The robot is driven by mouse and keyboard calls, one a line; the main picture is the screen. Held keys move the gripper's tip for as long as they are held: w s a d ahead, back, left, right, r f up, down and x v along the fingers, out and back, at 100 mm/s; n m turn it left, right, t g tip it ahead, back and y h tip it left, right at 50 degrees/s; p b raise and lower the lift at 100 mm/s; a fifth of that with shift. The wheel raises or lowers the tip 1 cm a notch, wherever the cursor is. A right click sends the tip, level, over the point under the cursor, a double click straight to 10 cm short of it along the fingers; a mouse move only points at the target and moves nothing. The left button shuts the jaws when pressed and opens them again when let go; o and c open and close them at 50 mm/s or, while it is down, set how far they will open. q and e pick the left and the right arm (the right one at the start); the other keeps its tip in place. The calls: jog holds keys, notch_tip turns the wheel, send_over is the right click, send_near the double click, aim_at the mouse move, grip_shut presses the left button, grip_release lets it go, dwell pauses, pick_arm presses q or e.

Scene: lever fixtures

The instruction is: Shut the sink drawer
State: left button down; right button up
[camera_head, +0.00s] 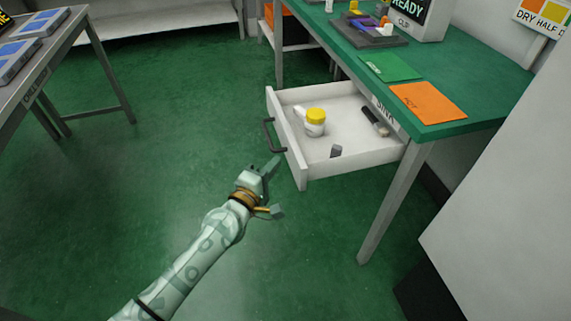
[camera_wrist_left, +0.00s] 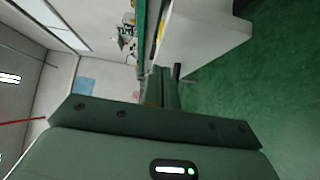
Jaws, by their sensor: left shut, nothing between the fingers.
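The sink drawer (camera_head: 300,166) is pulled well out from under the green-topped table in the head view. It is white, with a dark bar handle (camera_head: 272,136) on its front panel. Inside lie a white bottle with a yellow cap (camera_head: 315,121), a dark-handled tool (camera_head: 375,122) and a small grey piece (camera_head: 336,151). My left gripper (camera_head: 272,168) is in front of the drawer front, just below the handle in the picture. It is shut and empty. I cannot tell whether it touches the drawer front. In the left wrist view the shut fingers (camera_wrist_left: 158,88) point toward a white surface. My right gripper is out of view.
The table (camera_head: 460,85) carries a green mat (camera_head: 390,67), an orange mat (camera_head: 428,102) and a device reading READY (camera_head: 408,15). A table leg (camera_head: 390,210) stands right of the drawer. A white cabinet (camera_head: 510,200) is at right. Green floor left of the drawer is clear.

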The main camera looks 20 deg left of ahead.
aim_at(294, 155)
pick_arm(q)
jog(key=shift+w+d, duration=0.4)
jog(key=shift+d, duration=0.3)
jog(key=shift+w+d, duration=0.4)
jog(key=shift+d, duration=0.25)
jog(key=shift+d, duration=0.1)
